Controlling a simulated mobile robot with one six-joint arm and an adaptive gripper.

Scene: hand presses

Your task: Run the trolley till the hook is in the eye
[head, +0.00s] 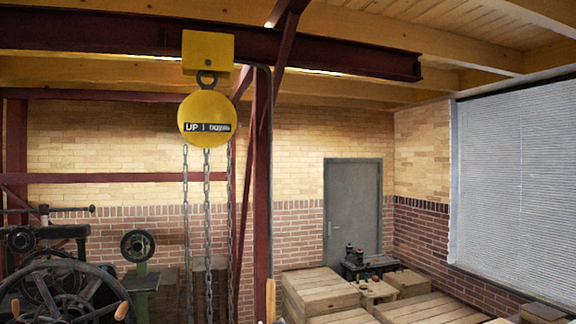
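The yellow trolley (207,52) hangs on the dark red overhead beam (340,52), left of the middle in the head view. A round yellow chain hoist (207,117) hangs under it from a dark shackle; its label reads "UP" and a second word too blurred to read. Several grey chains (208,230) drop from the hoist and run out of the bottom of the picture. The hook and the eye are not visible; the lower chain ends are out of frame. My gripper is not in view.
A dark red post (262,190) stands just right of the chains. Dark machines with a large handwheel (62,295) fill the lower left. Wooden crates (320,291) stand lower right, before a grey door (352,208). The beam ends right of the trolley.

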